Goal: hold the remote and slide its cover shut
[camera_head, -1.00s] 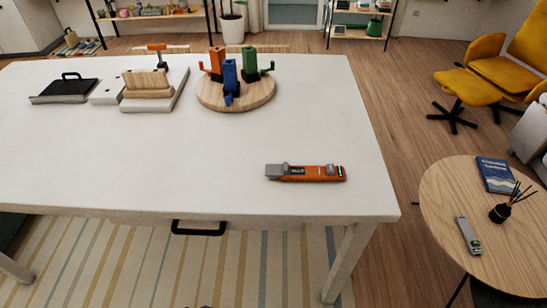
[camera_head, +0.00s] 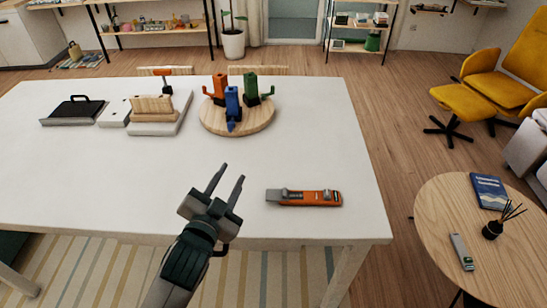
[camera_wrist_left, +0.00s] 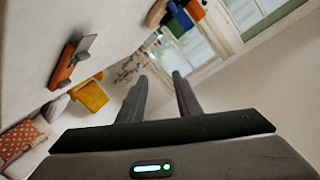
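An orange remote (camera_head: 318,198) lies flat on the white table near its front right. A grey cover piece (camera_head: 275,195) sits at its left end and juts out past the orange body, and a dark strip shows on the top. My left gripper (camera_head: 233,172) is open and empty over the table's front edge, left of the remote and apart from it. In the left wrist view my two fingers (camera_wrist_left: 159,76) stand apart with nothing between them, and the remote (camera_wrist_left: 67,63) shows to their left. My right gripper is not in view.
A round wooden board (camera_head: 238,125) with orange, blue and green figures stands behind. A black-handled tray (camera_head: 73,112) and white blocks are at the back left. A round side table (camera_head: 440,205) at right holds a book, a diffuser and a small grey device. The table's middle is clear.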

